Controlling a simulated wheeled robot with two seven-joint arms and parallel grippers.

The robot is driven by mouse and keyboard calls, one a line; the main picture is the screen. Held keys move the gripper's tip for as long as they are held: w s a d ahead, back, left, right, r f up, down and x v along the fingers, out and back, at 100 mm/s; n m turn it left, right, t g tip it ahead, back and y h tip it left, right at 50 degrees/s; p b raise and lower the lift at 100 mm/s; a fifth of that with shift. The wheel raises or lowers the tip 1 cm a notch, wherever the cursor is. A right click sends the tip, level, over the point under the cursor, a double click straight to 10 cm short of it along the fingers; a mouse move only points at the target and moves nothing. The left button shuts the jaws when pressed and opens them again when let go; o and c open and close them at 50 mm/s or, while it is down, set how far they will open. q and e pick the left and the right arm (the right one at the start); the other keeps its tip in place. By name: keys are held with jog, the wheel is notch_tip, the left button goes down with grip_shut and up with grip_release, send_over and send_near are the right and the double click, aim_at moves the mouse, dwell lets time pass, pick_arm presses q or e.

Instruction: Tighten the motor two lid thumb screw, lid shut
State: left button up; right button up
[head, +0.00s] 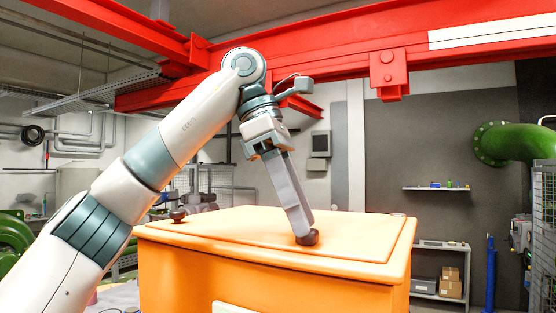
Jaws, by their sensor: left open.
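The orange case (230,267) stands in front of me with its flat orange lid (250,224) lying shut on top. One dark thumb screw (178,215) stands at the lid's left edge, clear of the gripper. A second dark thumb screw (308,239) sits near the lid's front edge, right at the tips of my left gripper (302,229). The left gripper points down with its fingers open at that screw; they overlap from this angle, so the gap and any contact are hidden. My right gripper is out of view.
A red beam (330,70) crosses overhead, above and behind my left arm. A green pipe (518,142) is at the right. A shelf with cardboard boxes (450,283) stands low behind the case. The right part of the lid is clear.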

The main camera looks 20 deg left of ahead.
pick_arm(q)
jog(key=v, duration=1)
jog(key=shift+a+r, duration=0.2)
jog(key=shift+r, duration=0.15)
jog(key=shift+f, duration=0.1)
dwell(0.5)
